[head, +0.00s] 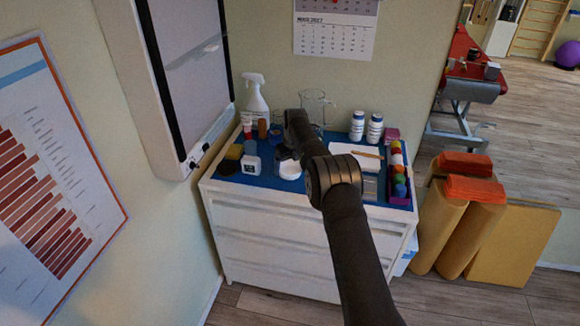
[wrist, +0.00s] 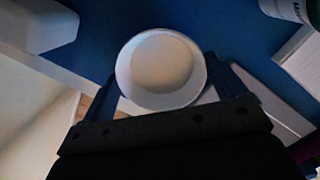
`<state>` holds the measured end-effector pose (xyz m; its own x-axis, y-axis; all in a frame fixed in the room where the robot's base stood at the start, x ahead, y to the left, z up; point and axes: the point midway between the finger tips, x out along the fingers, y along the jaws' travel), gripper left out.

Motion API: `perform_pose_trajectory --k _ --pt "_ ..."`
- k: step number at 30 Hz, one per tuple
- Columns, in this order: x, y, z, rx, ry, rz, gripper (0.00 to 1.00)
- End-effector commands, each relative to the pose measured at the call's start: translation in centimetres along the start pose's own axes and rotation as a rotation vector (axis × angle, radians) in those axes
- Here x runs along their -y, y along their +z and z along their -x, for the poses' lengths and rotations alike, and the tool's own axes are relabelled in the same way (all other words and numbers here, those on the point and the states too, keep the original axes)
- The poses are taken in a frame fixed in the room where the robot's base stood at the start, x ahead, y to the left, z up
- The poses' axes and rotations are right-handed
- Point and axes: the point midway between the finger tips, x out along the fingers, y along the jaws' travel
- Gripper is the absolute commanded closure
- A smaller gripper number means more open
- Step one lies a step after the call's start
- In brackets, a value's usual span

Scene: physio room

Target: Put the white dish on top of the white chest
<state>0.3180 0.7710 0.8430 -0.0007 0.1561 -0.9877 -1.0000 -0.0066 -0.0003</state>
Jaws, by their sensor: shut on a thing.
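The white dish (wrist: 160,68) is a small round bowl, seen from above in the wrist view. My gripper (wrist: 166,84) is shut on it, with one dark finger at each side of its rim. In the head view my gripper (head: 287,153) is over the front part of the chest top, and the dish (head: 290,172) shows partly below it. The white chest (head: 275,225) has drawers and a blue top. The dish is over or on this top near its front edge; I cannot tell whether it touches.
A small white container (head: 251,165) stands left of the dish. A spray bottle (head: 256,98), a glass jug (head: 314,106) and two white bottles (head: 366,127) stand behind. A white tray (head: 356,158) and a row of coloured balls (head: 398,172) are to the right.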

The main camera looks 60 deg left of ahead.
Motion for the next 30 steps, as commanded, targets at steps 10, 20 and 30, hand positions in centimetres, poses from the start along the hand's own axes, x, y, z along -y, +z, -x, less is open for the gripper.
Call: perform_pose_trajectory --k 10,20,30 --pt "0.0 -0.2 -0.9 0.000 0.000 0.000 0.36" --pt "0.0 -0.2 -1.2 0.000 0.000 0.000 0.00" --pt "0.0 -0.1 2.8 0.004 -0.001 0.000 0.00"
